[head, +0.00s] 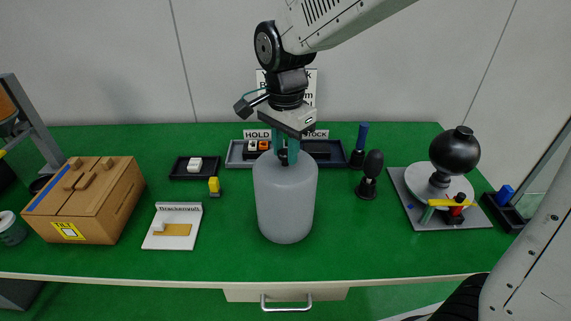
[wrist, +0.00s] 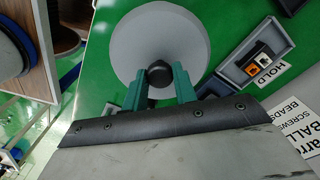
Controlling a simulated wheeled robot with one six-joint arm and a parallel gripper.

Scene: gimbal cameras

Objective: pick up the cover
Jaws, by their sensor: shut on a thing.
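The cover (head: 285,205) is a tall grey cylinder with a rounded top and a small dark knob. It is upright at the middle of the green table; I cannot tell whether its bottom rim touches the table. My gripper (head: 285,152) is above it with the green fingers pointing down, shut on the knob. In the wrist view, the cover (wrist: 135,38) shows from above, and the fingers of my gripper (wrist: 157,88) stand on both sides of its dark knob (wrist: 159,73). Anything under the cover is hidden.
A cardboard box (head: 95,205) and a white board (head: 165,241) are at left. A grey plate (head: 400,178) carries a stand with a black ball (head: 455,150) at right. Trays (head: 235,161) line the back. A black-headed tool (head: 372,165) stands right of the cover. Green table (head: 370,245) is clear front right.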

